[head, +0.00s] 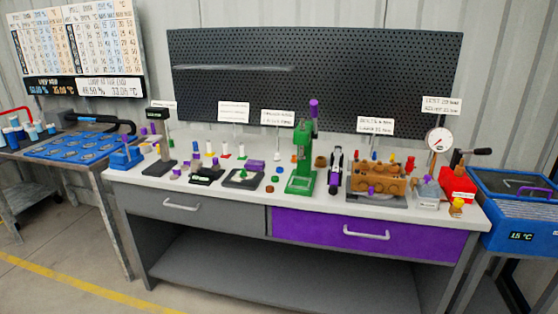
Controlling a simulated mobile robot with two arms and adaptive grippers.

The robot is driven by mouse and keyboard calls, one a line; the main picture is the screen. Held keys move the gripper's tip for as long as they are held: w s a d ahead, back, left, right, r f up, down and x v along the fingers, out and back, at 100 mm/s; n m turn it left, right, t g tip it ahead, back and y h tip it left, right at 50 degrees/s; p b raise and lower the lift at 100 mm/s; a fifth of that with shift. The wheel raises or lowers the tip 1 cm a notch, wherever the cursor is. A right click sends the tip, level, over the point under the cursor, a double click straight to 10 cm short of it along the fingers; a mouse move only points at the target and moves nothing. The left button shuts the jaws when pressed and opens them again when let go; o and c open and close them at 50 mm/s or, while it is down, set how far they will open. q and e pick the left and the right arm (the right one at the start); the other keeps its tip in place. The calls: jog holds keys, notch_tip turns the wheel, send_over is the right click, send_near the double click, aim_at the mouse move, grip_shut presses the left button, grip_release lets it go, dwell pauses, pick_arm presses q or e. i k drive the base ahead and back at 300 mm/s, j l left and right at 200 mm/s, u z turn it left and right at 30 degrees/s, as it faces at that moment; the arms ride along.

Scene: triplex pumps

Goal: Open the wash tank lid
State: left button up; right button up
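A blue tank (515,240) with a "15 °C" display stands at the far right edge, partly cut off by the frame. A purple handle (536,190) shows on its upper part, near a dark area at the back and a grey ribbed surface in front. I cannot tell for sure whether this is the wash tank, or whether its lid is open or shut. Neither of my grippers is in view.
A long workbench (150,183) holds a green press (301,170), a brown pump block (376,183), a red pump with gauge (457,183) and several small parts. A left table bears a blue tray (75,148). The front floor (70,260) is clear.

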aim_at(469, 169)
jog(key=z, duration=1.45)
